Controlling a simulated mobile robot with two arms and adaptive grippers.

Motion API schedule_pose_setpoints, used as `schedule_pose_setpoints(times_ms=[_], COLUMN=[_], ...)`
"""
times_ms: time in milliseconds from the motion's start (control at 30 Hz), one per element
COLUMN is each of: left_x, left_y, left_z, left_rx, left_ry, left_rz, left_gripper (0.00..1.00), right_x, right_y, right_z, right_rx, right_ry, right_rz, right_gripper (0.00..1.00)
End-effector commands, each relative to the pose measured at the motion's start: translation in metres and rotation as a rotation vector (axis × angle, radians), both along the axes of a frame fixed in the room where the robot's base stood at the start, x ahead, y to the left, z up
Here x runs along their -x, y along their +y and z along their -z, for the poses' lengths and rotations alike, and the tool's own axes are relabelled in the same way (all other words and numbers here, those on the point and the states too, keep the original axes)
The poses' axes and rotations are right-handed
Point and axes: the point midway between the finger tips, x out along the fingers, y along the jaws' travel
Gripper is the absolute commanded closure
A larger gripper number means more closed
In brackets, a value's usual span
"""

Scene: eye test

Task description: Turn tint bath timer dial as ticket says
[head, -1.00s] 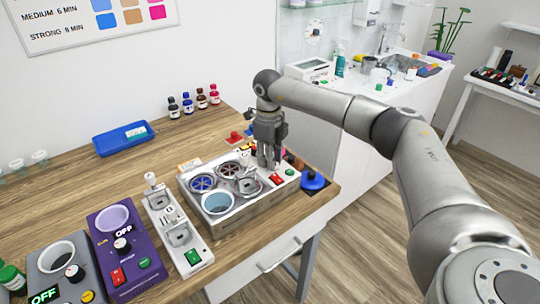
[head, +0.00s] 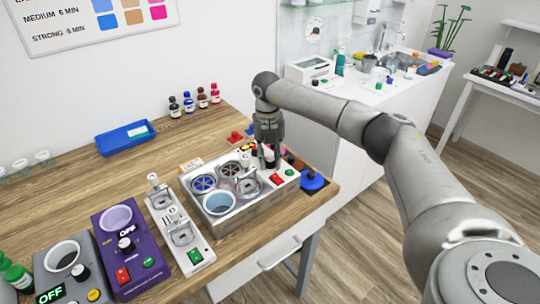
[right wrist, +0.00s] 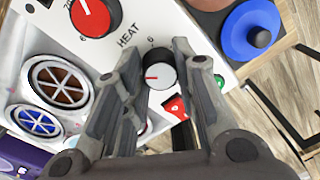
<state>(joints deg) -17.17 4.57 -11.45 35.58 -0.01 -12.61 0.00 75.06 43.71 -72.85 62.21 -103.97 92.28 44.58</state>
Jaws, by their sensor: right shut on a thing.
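The tint bath (head: 246,213) is a pale box with several round wells, near the table's right corner. Its timer dial (right wrist: 158,75) has a white top, a red mark and a black skirt, with a "6" printed beside it. My right gripper (head: 267,162) is over the bath's control end, its fingers on both sides of this dial and shut on it. In the head view the fingers mostly hide the dial. A small card (head: 191,165), possibly the ticket, lies behind the bath; its writing is too small to read. My left gripper is not in view.
A red-topped HEAT dial (right wrist: 94,17) and a red switch (right wrist: 176,107) sit close to the timer dial. A blue disc (head: 313,180) lies at the table corner. A blue tray (head: 108,148) lies behind.

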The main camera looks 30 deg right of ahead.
Motion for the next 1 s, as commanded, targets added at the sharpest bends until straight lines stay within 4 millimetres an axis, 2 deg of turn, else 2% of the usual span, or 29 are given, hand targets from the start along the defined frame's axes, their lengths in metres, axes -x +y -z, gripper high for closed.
schedule_pose_setpoints(times_ms=[200, 500, 1000], left_x=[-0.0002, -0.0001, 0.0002], left_y=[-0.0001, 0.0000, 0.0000], left_z=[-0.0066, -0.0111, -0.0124], left_rx=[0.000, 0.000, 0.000], left_ry=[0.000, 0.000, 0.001], left_rz=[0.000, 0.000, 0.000], left_gripper=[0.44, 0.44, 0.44], right_x=[-0.0020, -0.0024, -0.0029], right_y=[-0.0014, -0.0011, -0.0012], right_z=[-0.0041, -0.0037, -0.0036], right_rx=[0.001, 0.000, -0.001], right_ry=[-0.007, -0.008, -0.009], right_rz=[0.184, 0.355, 0.427], right_gripper=[0.97, 0.97, 0.97])
